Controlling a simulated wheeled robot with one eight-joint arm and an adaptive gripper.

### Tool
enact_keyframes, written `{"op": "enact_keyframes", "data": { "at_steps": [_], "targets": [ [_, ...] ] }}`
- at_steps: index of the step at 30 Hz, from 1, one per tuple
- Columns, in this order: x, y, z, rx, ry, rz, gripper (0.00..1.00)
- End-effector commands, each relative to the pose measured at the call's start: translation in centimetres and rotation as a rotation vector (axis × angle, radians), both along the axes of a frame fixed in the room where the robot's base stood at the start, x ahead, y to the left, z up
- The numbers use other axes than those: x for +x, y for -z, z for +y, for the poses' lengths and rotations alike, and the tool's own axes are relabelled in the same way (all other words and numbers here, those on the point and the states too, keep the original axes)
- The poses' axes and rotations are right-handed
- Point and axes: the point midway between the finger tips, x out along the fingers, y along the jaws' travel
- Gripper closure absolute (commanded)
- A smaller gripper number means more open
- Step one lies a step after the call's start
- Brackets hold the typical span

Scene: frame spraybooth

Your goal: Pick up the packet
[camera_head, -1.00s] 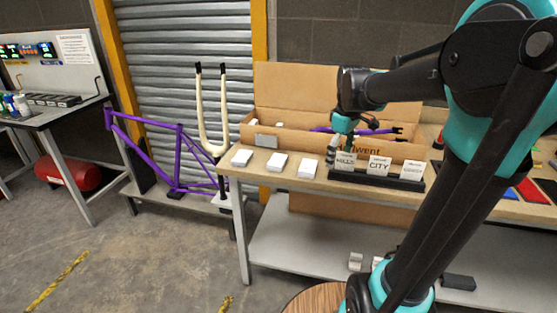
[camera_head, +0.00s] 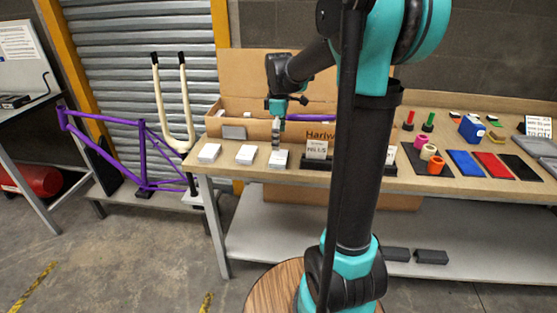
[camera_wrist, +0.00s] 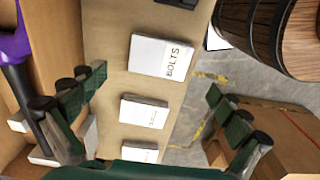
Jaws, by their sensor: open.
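Three white packets lie flat in a row on the workbench, left of the label cards: a left one (camera_head: 209,152), a middle one (camera_head: 246,154) and a right one (camera_head: 278,159). In the wrist view the largest packet (camera_wrist: 155,55) reads "BOLTS". Two smaller packets (camera_wrist: 144,111) (camera_wrist: 139,152) lie below it in that picture, their print too small to read. My gripper (camera_head: 276,141) is just above and behind the right packet in the head view. In the wrist view my gripper (camera_wrist: 157,84) is open and empty, its fingers on either side of the packet row.
An open cardboard box (camera_head: 240,128) stands behind the packets, with a purple part (camera_wrist: 10,45) inside. A black rack with a label card (camera_head: 316,150) stands right of the packets. Coloured mats (camera_head: 464,163) lie farther right. My arm hides part of the bench.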

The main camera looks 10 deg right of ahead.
Motion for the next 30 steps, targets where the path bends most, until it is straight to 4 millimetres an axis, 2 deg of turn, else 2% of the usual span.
{"op": "enact_keyframes", "data": {
  "at_steps": [8,15,18,26,30],
  "targets": [
    [0.1,1.9,0.0,0.0,0.0,0.0,0.0],
    [0.1,5.3,0.1,0.0,0.0,0.0,0.0],
    [0.1,6.1,0.1,0.0,0.0,0.0,0.0],
    [0.1,6.4,0.1,0.0,0.001,0.0,0.0],
    [0.1,6.4,0.1,0.0,0.001,0.0,0.15]
  ]
}}
